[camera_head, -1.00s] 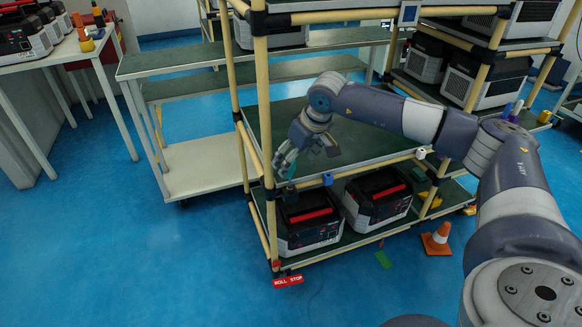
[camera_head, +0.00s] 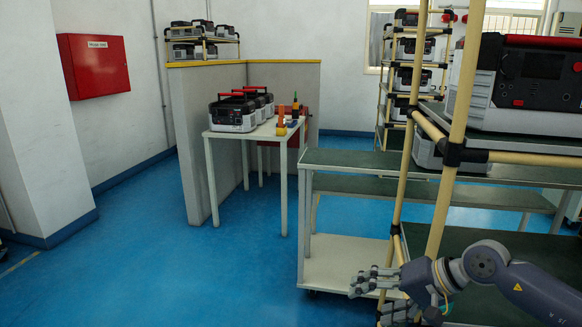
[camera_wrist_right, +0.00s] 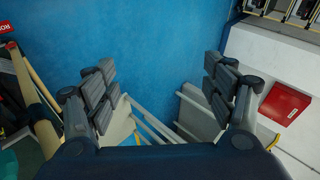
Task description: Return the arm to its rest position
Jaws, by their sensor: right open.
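My right arm (camera_head: 518,285) comes in at the lower right of the head view. My right gripper (camera_head: 368,296) is open and empty, its fingers pointing left. It appears in front of the lower part of the yellow-tube rack (camera_head: 441,200). In the right wrist view the open fingers (camera_wrist_right: 160,68) are spread apart, with only blue floor and furniture well beyond between them. My left gripper is not in view.
A grey-green shelf cart (camera_head: 345,262) stands behind the gripper. A white table (camera_head: 262,133) with several battery-like units (camera_head: 233,115) stands further back. A large unit (camera_head: 530,85) sits on the rack's upper shelf. Blue floor (camera_head: 200,270) is clear at left.

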